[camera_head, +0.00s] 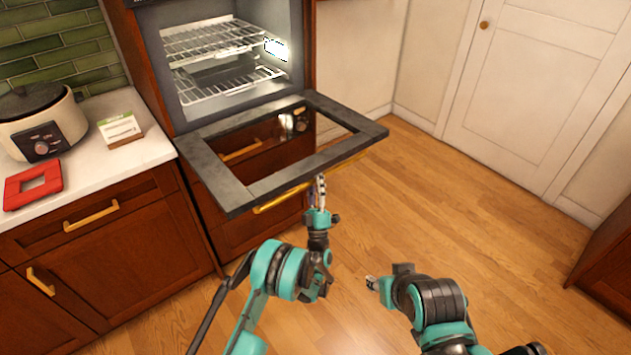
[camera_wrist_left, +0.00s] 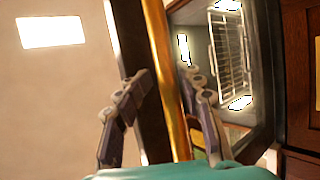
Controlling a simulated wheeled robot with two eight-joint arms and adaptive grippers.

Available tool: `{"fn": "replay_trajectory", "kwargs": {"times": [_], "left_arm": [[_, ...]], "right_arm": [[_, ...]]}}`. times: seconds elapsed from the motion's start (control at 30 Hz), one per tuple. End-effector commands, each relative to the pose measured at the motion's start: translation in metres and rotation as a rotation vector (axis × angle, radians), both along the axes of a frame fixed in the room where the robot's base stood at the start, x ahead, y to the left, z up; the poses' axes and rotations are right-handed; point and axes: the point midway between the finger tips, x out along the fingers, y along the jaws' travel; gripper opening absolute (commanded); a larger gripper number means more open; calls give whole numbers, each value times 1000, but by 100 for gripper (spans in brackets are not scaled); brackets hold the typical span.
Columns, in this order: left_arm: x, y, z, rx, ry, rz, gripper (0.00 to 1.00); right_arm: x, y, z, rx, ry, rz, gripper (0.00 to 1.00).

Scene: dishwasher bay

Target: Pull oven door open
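The oven door (camera_head: 225,190) is swung down, close to level, in front of the lit oven (camera_head: 230,65). Its gold handle (camera_head: 284,198) runs along the door's outer edge. My left gripper (camera_head: 320,182) is at that edge, near the middle of the handle. In the left wrist view, the handle (camera_wrist_left: 158,35) passes between my two spread left fingers (camera_wrist_left: 166,78), with gaps visible beside it; any light contact is unclear. My right gripper (camera_head: 373,283) is lower right, away from the door, and its fingers are too small to read.
A counter (camera_head: 120,165) at the left holds a rice cooker (camera_head: 40,125), a red square object (camera_head: 33,186) and a small box (camera_head: 120,130). Drawers with gold handles are below. Wooden floor (camera_head: 460,220) is clear at the right, before a white door (camera_head: 540,85).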

Motion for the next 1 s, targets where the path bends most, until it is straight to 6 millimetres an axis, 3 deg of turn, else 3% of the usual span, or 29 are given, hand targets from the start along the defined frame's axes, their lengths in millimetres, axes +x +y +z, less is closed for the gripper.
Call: {"fn": "replay_trajectory", "kwargs": {"times": [0.3,0.5,1.0], "left_arm": [[-2,-1,62,0,-1,0,38],[-2,-2,87,1,-2,-2,38],[-3,-2,88,1,-2,-2,38]], "right_arm": [[0,0,0,0,0,0,40],[0,0,0,0,0,0,40],[0,0,0,0,0,0,40]]}}
